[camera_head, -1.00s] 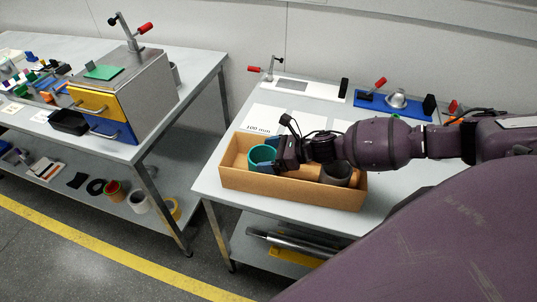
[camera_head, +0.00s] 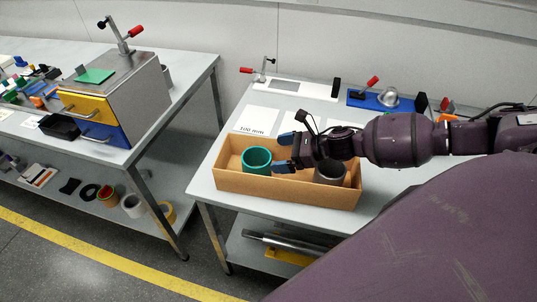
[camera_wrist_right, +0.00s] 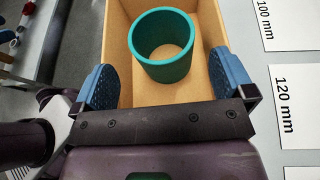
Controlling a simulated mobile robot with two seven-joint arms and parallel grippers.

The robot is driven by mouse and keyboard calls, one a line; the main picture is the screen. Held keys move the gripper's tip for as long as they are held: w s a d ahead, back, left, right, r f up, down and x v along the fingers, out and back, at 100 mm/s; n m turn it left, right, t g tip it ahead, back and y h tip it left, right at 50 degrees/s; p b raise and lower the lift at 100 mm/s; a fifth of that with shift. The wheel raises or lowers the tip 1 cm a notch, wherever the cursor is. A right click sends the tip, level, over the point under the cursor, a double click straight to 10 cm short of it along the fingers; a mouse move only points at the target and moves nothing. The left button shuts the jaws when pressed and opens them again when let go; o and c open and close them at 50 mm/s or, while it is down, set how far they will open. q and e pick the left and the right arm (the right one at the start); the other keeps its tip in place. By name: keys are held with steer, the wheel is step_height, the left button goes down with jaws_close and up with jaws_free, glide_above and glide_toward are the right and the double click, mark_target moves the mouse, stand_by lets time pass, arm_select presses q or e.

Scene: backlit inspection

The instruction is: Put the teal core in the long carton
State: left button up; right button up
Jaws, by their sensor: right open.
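The teal core (camera_head: 257,161) stands upright inside the long carton (camera_head: 285,190), toward its left end. It also shows in the right wrist view (camera_wrist_right: 165,70), with its open top facing up and the cardboard floor around it. My right gripper (camera_head: 284,153) is open and empty, just to the right of the core. In the wrist view its two blue fingers (camera_wrist_right: 164,85) are spread wide, and the core lies beyond them, apart from both. A dark grey core (camera_head: 330,172) stands in the right part of the carton, partly behind my arm. My left gripper is not in view.
Size cards lie on the table, one reading 100 mm (camera_head: 254,121) and one 120 mm (camera_wrist_right: 290,105). A blue clamp fixture (camera_head: 375,100) and a white plate (camera_head: 298,91) stand behind. A drawer cabinet (camera_head: 120,95) is on the left table, across a gap.

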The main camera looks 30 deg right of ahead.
steer(key=shift+v, duration=3)
steer(key=shift+a+f, duration=0.1)
